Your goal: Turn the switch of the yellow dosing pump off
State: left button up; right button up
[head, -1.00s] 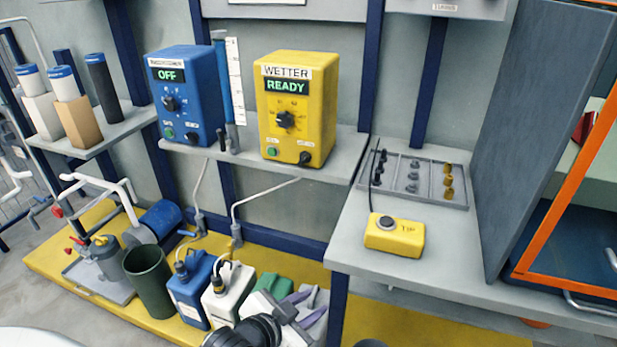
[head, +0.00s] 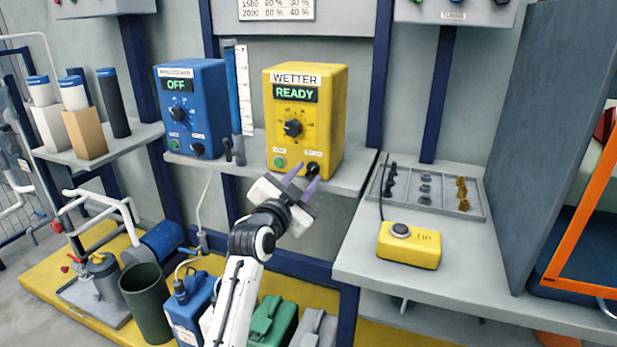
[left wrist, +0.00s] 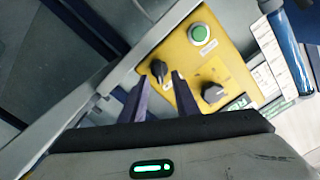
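The yellow dosing pump (head: 335,110) stands on a wall shelf, labelled WETTER, with READY lit in green. Its front has a dial (head: 292,128), a green button (head: 280,162) and a small black switch (head: 313,170) at the lower right. My left gripper (head: 302,180) is open, its purple fingers pointing up at the switch. In the left wrist view, the switch (left wrist: 158,69) lies just beyond and between the parted fingertips (left wrist: 156,80); whether they touch it cannot be told. The dial (left wrist: 213,92) is right of the fingers. My right gripper is not in view.
A blue pump (head: 210,100) showing OFF stands left on the same shelf (head: 350,178), beside a blue tube with a scale. At right, a bench (head: 400,285) holds a yellow TIP box (head: 410,250) and a grey tray (head: 445,205). Canisters stand below.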

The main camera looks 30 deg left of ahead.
aim_at(311, 170)
pick_arm(q)
jog(key=shift+x, duration=1.15)
grip_shut()
